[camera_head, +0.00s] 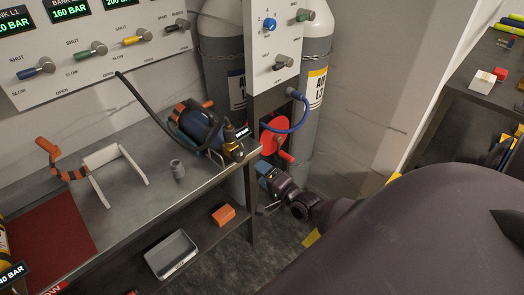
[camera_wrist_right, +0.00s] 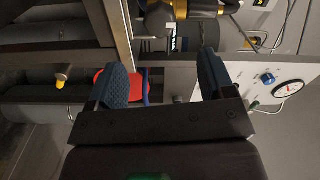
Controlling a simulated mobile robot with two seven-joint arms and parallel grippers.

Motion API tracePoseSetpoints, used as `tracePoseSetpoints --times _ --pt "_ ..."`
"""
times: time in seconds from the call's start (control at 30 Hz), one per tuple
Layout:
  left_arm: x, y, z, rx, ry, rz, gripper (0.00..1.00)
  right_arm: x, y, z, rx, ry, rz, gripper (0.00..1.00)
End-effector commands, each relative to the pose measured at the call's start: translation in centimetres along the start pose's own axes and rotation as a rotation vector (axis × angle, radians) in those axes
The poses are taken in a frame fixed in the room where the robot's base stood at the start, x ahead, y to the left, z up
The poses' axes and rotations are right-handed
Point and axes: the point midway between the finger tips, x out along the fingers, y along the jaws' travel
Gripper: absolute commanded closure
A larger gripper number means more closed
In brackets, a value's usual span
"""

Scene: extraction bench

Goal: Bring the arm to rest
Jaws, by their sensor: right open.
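My right gripper (camera_head: 266,176) is beside the front right end of the steel bench, below a red disc (camera_head: 276,130) with a red handle. Its arm comes in from the right and is dark. In the right wrist view the two blue-padded fingers (camera_wrist_right: 164,82) stand wide apart with nothing held between them. The red disc (camera_wrist_right: 140,84) shows behind the fingers there, partly hidden by the left one. I cannot tell the exact gap between gripper and disc. My left gripper is not in view.
Grey gas cylinders (camera_head: 313,115) stand behind. A valve panel (camera_head: 268,75) hangs above the disc. A dark shelf (camera_head: 480,88) is at right.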

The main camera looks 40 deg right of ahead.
Motion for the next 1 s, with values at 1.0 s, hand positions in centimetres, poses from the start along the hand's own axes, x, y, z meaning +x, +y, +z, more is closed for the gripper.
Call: tracePoseSetpoints --times 1.0 --pt "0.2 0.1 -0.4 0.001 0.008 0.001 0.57 -3.7 0.5 8.4 -1.223 -0.307 0.17 0.24"
